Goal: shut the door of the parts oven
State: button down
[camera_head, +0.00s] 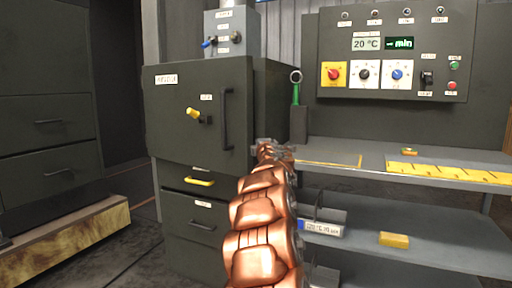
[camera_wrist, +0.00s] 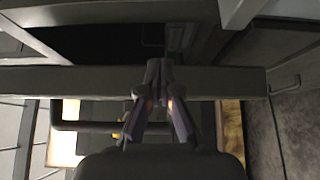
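The parts oven is the dark grey cabinet whose side (camera_head: 272,100) shows right of its door (camera_head: 178,135) in the head view. The door carries a black bar handle (camera_head: 226,118) and a yellow latch knob (camera_head: 193,114). In the wrist view the door's edge (camera_wrist: 230,82) runs across the picture, with a dark gap (camera_wrist: 110,35) behind it, so the door looks ajar. The handle (camera_wrist: 85,125) is on the near side. My gripper (camera_head: 268,147) is by the door's right edge; its fingertips (camera_wrist: 159,68) come together over that edge. Contact cannot be told.
A shelf unit (camera_head: 345,172) stands right of my arm, with yellow blocks on it. A control panel (camera_head: 390,60) is above it. A grey switch box (camera_head: 232,38) sits on top behind the oven. A wooden beam (camera_head: 70,240) lies at the lower left; floor shows between it and the cabinet.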

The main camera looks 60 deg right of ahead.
jog(key=s, duration=0.5)
jog(key=w+a+r+m+t+h+p, duration=0.1)
jog(key=w+a+r+m+h+p, duration=0.15)
jog(key=w+r+m+p, duration=0.4)
jog(key=w+a+r+m+t+h+p, duration=0.1)
jog(key=w+a+r+m+h+p, duration=0.2)
jog(key=r+p, duration=0.65)
jog(key=w+a+r+m+t+h+p, duration=0.15)
jog(key=w+a+r+m+p, duration=0.3)
jog(key=r, duration=0.75)
jog(key=m+g+y+p, duration=0.3)
jog(key=m+g+p, duration=1)
jog(key=g+p, duration=0.3)
send_near(244, 116)
jog(key=d+p, duration=0.3)
jog(key=d, duration=0.1)
jog(key=shift+r, duration=0.25)
jog(key=shift+s+d+f+p, duration=0.15)
jog(key=shift+d+p, duration=0.25)
jog(key=shift+d, duration=0.75)
